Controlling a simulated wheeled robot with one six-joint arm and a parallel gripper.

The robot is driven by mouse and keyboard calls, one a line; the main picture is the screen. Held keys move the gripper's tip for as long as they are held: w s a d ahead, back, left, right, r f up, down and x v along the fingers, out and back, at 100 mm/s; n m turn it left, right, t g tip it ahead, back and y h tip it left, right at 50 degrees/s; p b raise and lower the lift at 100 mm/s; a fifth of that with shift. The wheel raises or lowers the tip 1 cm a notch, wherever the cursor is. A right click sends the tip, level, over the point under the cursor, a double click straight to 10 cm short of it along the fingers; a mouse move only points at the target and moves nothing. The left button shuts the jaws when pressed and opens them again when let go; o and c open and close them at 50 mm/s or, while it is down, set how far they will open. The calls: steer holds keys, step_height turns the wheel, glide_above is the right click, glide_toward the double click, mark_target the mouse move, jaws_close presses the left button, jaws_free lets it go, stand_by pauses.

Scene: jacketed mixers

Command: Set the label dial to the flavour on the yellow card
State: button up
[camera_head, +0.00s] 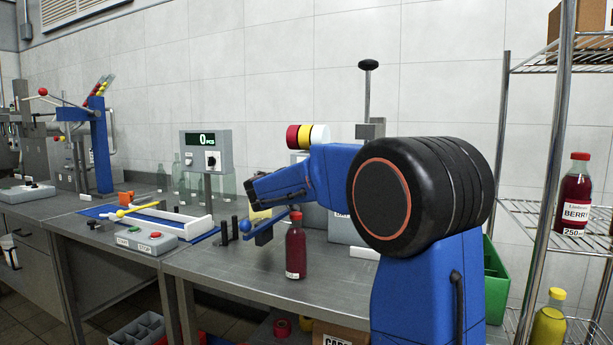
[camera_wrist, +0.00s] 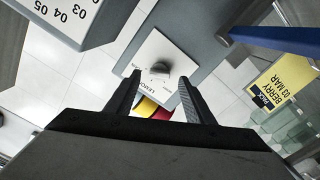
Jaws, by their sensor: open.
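The label dial is a grey knob (camera_wrist: 160,69) on a white plate (camera_wrist: 146,52) in the wrist view. "LEMON" shows on the plate; the other words are too small to read, and I cannot tell where the knob points. The yellow card (camera_wrist: 284,79) at right reads "BERRY 03 MAR". My gripper (camera_wrist: 157,88) is open and empty, its fingers pointing toward the dial. The knob appears between and beyond the fingertips, apparently untouched. In the head view my arm hides the dial.
Red, yellow and white rolls (camera_head: 307,135) sit behind my arm. A red bottle (camera_head: 296,247) stands on the grey bench (camera_head: 245,272). A blue-knobbed lever (camera_head: 262,229) is close by. A wire shelf (camera_head: 575,248) with bottles stands at right.

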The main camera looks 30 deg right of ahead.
steer(key=shift+x, duration=1.75)
steer(key=shift+c, duration=0.2)
steer(key=c, duration=1)
steer(key=shift+n, duration=0.4)
steer(key=n, duration=2.3)
steer(key=shift+f, duration=0.1)
